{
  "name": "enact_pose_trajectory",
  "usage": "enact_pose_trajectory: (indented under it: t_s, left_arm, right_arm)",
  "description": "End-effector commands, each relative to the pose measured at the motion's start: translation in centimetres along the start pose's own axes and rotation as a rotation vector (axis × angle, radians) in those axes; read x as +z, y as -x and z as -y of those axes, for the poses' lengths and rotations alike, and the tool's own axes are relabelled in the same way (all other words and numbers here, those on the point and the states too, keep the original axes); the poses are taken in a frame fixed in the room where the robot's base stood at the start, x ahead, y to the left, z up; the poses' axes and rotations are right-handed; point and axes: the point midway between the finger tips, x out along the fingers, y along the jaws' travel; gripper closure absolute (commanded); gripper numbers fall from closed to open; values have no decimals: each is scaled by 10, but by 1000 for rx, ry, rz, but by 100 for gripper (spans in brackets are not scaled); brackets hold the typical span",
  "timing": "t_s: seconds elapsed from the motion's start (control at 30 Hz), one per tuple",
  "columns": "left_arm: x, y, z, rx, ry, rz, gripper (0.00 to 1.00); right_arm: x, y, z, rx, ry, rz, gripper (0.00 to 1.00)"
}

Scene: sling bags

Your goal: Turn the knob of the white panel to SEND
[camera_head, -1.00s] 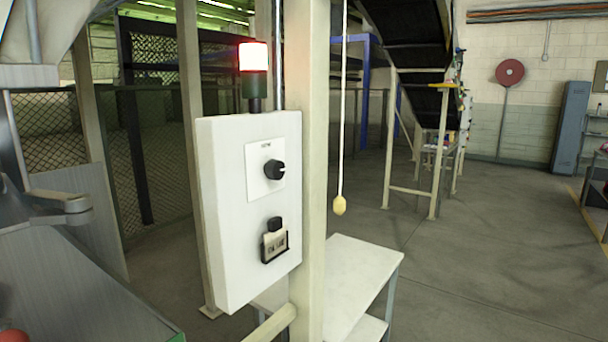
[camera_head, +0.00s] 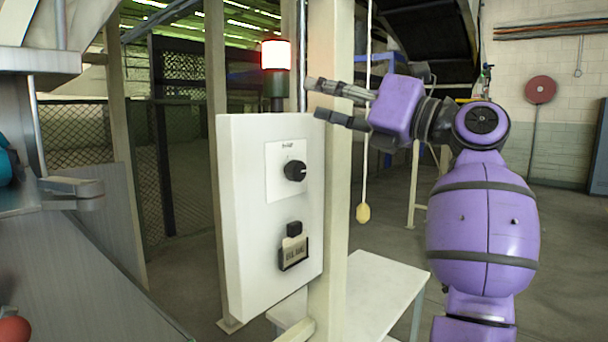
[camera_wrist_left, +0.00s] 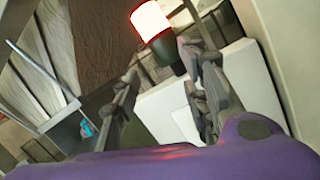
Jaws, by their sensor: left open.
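The white panel (camera_head: 240,215) hangs on a cream post, its front facing right. Its black knob (camera_head: 295,171) sits on a pale label plate (camera_head: 276,188); the lettering is too small to read, and I cannot tell the knob's setting. My left gripper (camera_head: 317,100), on a purple arm, is open and empty. Its fingers point left in front of the post, above and right of the knob, apart from it. In the left wrist view the open fingers (camera_wrist_left: 160,78) frame part of the panel (camera_wrist_left: 250,75); the knob cannot be made out there. My right gripper is not in view.
A lit red-and-white lamp (camera_head: 276,55) stands above the panel. A black switch with a tag (camera_head: 294,250) is below the knob. A cord with a yellow pull (camera_head: 363,213) hangs right of the post (camera_head: 338,220). A white table (camera_head: 385,290) stands below.

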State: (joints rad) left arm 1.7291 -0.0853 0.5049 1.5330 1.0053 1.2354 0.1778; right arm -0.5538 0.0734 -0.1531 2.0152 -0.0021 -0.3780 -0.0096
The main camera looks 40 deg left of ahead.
Motion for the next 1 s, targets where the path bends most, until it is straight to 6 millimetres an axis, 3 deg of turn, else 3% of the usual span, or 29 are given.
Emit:
enact_pose_trajectory:
  t_s: [0.1, 0.2, 0.37, 0.47, 0.8, 1.0]
  left_arm:
    - [-39, 11, 18, -117, 81, -290, 59]
    - [-66, 26, 30, -168, 98, -453, 59]
    - [-88, 39, 38, -192, 96, -570, 59]
    - [-95, 34, 40, -192, 96, -584, 59]
    - [-122, -9, 49, -189, 98, -580, 59]
    - [-130, -22, 53, -191, 97, -578, 59]
  right_arm:
    - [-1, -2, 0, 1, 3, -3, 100]
    - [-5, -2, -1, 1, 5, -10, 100]
    - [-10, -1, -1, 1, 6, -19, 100]
    - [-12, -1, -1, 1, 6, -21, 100]
    - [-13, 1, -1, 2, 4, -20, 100]
    - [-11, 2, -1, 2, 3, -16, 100]
